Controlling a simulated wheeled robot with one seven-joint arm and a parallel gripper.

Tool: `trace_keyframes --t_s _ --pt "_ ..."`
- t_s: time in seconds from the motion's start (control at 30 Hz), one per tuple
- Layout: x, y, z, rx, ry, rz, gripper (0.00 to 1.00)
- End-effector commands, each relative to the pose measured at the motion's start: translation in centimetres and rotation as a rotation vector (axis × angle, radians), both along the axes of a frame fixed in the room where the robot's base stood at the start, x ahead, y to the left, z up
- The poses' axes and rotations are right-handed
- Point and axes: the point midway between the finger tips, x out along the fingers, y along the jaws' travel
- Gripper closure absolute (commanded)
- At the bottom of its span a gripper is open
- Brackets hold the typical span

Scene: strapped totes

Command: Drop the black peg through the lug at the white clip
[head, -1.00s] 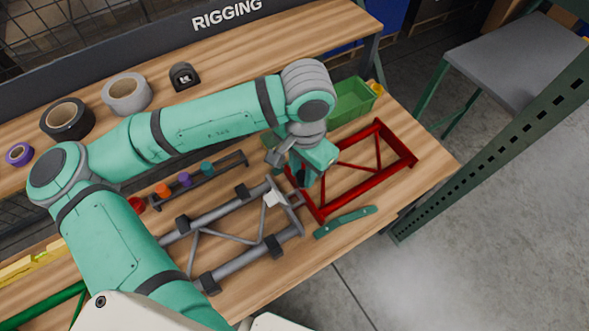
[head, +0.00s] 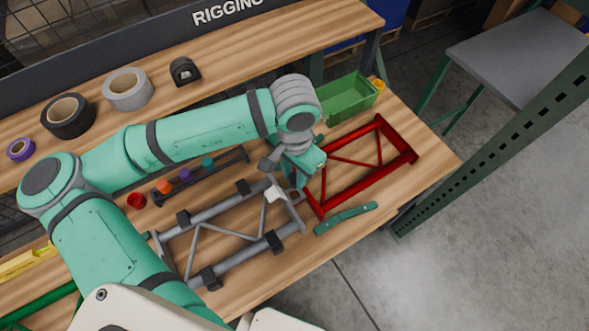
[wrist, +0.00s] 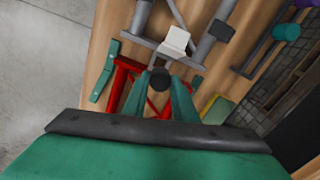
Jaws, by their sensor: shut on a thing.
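My gripper (wrist: 160,88) is shut on the black peg (wrist: 159,78), whose dark round end shows between the green fingertips in the wrist view. In the head view my gripper (head: 297,184) is over the joint between the grey frame (head: 215,265) and the red frame (head: 395,176). The white clip (head: 276,194) sits on the grey frame's end, just left of my gripper. It also shows in the wrist view (wrist: 175,40), just beyond the peg. The lug near the clip is mostly hidden by the peg and fingers, and I cannot tell whether the peg touches it.
A teal bar (head: 346,218) lies in front of the red frame. A rack (head: 228,165) with coloured pieces stands behind the grey frame. A green bin (head: 347,98) is at the back right. Tape rolls (head: 128,88) stand at the back. Bare wood lies at the bench's front right.

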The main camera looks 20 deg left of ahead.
Motion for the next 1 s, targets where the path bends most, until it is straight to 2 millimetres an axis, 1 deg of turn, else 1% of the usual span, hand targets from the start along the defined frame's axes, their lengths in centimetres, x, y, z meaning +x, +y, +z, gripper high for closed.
trace_keyframes --t_s 1.0 --pt "0.0 0.0 -5.2 0.000 0.000 -0.001 1.00"
